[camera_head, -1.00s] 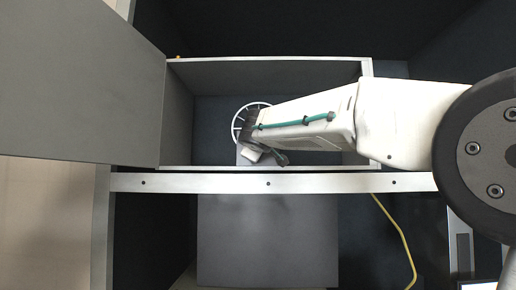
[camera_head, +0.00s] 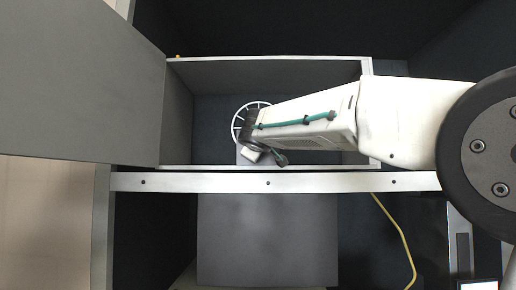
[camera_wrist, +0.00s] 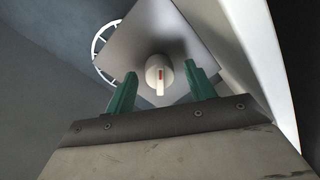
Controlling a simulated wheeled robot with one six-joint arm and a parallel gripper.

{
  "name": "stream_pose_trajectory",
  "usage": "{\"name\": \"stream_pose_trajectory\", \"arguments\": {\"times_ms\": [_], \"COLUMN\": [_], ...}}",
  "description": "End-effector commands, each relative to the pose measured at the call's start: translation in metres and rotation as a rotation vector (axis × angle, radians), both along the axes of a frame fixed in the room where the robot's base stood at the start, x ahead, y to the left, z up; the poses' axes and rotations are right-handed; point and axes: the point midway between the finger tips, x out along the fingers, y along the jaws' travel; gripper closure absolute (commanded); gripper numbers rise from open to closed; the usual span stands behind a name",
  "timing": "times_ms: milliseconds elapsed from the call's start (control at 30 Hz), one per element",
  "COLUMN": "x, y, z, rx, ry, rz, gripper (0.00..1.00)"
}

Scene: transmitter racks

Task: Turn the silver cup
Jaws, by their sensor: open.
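The silver cup (camera_wrist: 159,72) shows in the wrist view as a small, pale, round knob-like piece with a red mark and a bar pointing down in the picture. It sits on a grey square plate (camera_wrist: 150,38). My gripper (camera_wrist: 160,69) is open, with one green finger on each side of the cup and visible gaps between. Whether the fingertips reach the cup's depth is hard to tell. In the head view my gripper (camera_head: 264,152) is inside the open rack box, and the cup is hidden there.
A white spoked ring (camera_head: 239,122) lies beside the plate. The box has a light metal rim (camera_head: 270,182) at the front and walls around my arm. An open grey door panel (camera_head: 75,80) stands at left. A yellow cable (camera_head: 402,240) hangs at lower right.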

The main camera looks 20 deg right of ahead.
Motion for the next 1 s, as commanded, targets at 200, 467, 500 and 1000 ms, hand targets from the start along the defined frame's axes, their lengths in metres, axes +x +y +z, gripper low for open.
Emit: {"name": "stream_pose_trajectory", "arguments": {"times_ms": [200, 467, 500, 1000], "x": [-0.033, -0.067, -0.069, -0.072], "y": [0.010, 0.020, 0.020, 0.021], "z": [0.003, 0.002, 0.002, 0.003], "rx": [-0.001, -0.001, -0.001, 0.000], "ry": [-0.002, 0.001, 0.000, 0.001], "rz": [0.002, 0.001, 0.000, -0.001], "gripper": [0.45, 0.45, 0.45, 0.45]}}
